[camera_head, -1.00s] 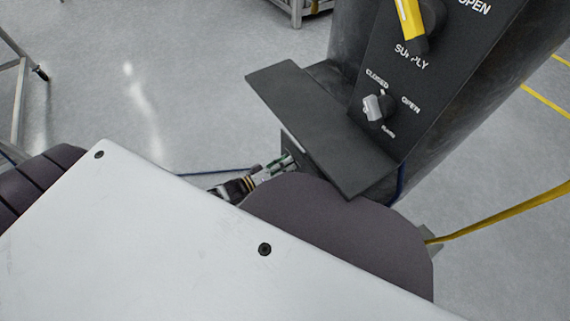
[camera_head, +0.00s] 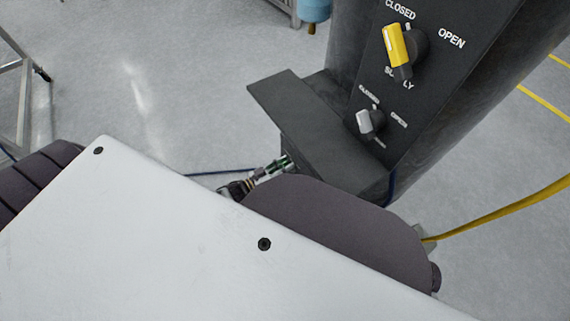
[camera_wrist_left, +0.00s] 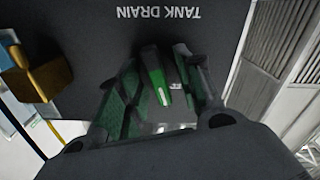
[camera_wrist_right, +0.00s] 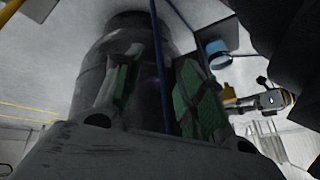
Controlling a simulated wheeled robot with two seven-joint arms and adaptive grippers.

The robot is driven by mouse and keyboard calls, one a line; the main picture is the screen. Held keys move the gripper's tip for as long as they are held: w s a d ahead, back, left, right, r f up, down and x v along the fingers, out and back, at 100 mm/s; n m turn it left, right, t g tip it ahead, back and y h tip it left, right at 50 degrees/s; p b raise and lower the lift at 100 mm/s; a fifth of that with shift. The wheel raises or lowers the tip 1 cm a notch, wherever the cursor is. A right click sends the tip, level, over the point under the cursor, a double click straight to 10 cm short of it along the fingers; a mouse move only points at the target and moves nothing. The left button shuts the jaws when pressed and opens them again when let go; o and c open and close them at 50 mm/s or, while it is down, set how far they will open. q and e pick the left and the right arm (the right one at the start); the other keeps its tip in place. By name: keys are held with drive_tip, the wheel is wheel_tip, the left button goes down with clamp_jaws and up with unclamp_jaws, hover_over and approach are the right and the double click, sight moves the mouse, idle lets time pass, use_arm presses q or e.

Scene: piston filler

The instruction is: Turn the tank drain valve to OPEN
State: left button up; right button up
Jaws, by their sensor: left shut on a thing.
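The tank drain valve handle (camera_wrist_left: 155,80), dark with a green face, stands out from a black panel lettered TANK DRAIN, which appears upside down in the left wrist view. My left gripper (camera_wrist_left: 163,95) is shut on this handle, with a finger on each side. In the head view my left gripper (camera_head: 282,164) is small, under the dark shelf (camera_head: 290,105), and the drain valve is hidden there. My right gripper (camera_wrist_right: 158,90) is open in the right wrist view, with a dark cylinder beyond it and no object seen gripped.
The panel above the shelf carries a yellow SUPPLY handle (camera_head: 396,46) and a smaller grey knob (camera_head: 364,122), each with CLOSED and OPEN marks. A yellow hose (camera_head: 500,216) runs to the right. My own white and dark arm parts cover much of the lower head view.

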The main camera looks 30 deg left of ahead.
use_arm(q)
drive_tip(key=m+p, duration=0.1)
drive_tip(key=m, duration=0.1)
drive_tip(key=shift+m, duration=0.4)
drive_tip(key=m+p, duration=0.1)
drive_tip(key=m, duration=0.1)
drive_tip(key=shift+s+d+m, duration=0.1)
drive_tip(key=shift+m, duration=0.2)
drive_tip(key=m+p, duration=0.1)
drive_tip(key=m, duration=0.2)
drive_tip(key=shift+d, duration=0.1)
drive_tip(key=m, duration=0.3)
drive_tip(key=shift+s+f+m, duration=0.1)
drive_tip(key=shift+m, duration=0.2)
use_arm(e)
wheel_tip(320, 180, up, 8)
drive_tip(key=s+d+g+h, duration=0.1)
drive_tip(key=d, duration=0.1)
drive_tip(key=shift+d+g, duration=0.2)
drive_tip(key=shift+g, duration=0.1)
use_arm(q)
drive_tip(key=shift+m, duration=0.3)
use_arm(e)
drive_tip(key=shift+r, duration=0.1)
use_arm(q)
drive_tip(key=o, duration=0.9)
drive_tip(key=shift+o, duration=0.4)
use_arm(e)
drive_tip(key=shift+f, duration=0.2)
